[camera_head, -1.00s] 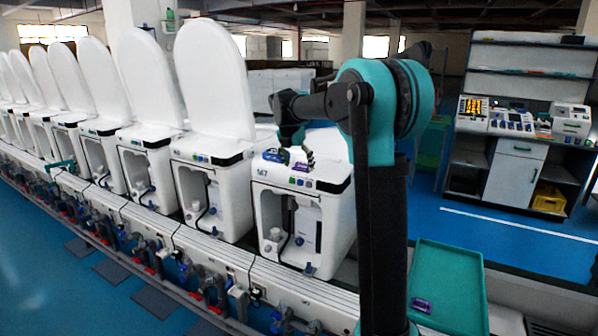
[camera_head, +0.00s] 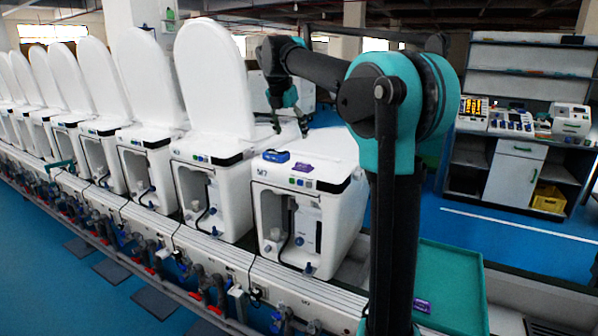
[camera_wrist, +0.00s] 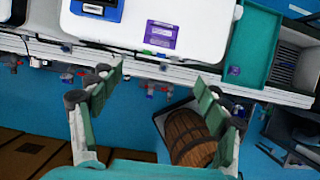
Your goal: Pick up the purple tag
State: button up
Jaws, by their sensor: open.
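The purple tag (camera_head: 302,168) lies flat on the top of the nearest white toilet unit (camera_head: 335,148), near its front edge. It also shows in the wrist view (camera_wrist: 161,35), with pale markings. My gripper (camera_head: 290,125) is above the unit and apart from the tag. In the wrist view, my gripper (camera_wrist: 158,77) has its green-padded fingers spread wide with nothing between them, and the tag shows beyond the fingertips. A second small purple item (camera_head: 422,306) lies in the green tray (camera_head: 450,262) at the right.
A blue item (camera_head: 276,156) lies just left of the tag. Upright lids, such as the nearest one (camera_head: 212,80), stand along the row to the left. In the wrist view, a wooden barrel (camera_wrist: 190,137) is below.

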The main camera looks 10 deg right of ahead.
notch_tip(320, 180, up, 2)
jog(key=r, duration=0.1)
send_near(300, 170)
jog(key=x, duration=0.6)
jog(key=shift+w+f, duration=0.1)
jog(key=shift+f, duration=0.15)
grip_shut()
dwell(0.8)
grip_release()
dwell(0.4)
